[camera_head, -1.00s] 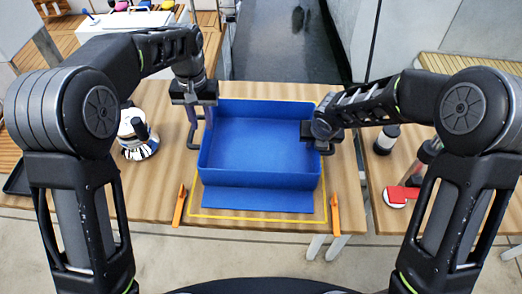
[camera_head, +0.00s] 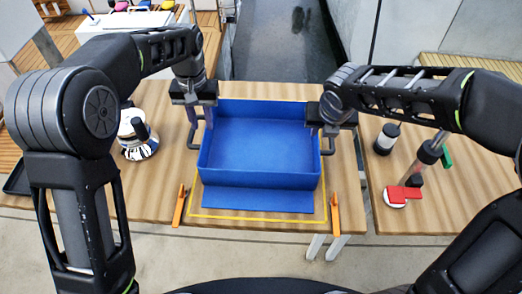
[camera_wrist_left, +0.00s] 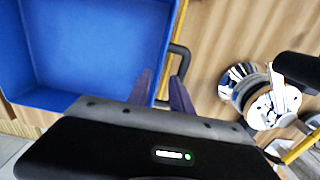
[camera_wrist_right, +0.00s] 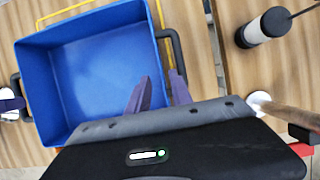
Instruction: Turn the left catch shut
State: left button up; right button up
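The left catch (camera_head: 179,205) is a narrow orange bar at the table's front left, just outside the yellow outline. It points roughly front to back. The matching right catch (camera_head: 336,214) is at the front right. A blue open box (camera_head: 262,180) stands between them, empty, with a dark handle on each side. My left gripper (camera_head: 200,118) is at the box's left wall, open, its fingers (camera_wrist_left: 162,92) apart near the rim and handle. My right gripper (camera_head: 324,128) is likewise open at the right wall. Neither gripper is near the left catch. Exact finger contact is unclear.
A yellow outline (camera_head: 260,221) frames the box. A white and dark striped object (camera_head: 138,140) stands left of it. On the right table are a black-and-white jar (camera_head: 386,138) and a red item on a white disc (camera_head: 397,197). Bare wood surrounds the left catch.

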aim_at(181, 202)
jog(key=k, duration=1)
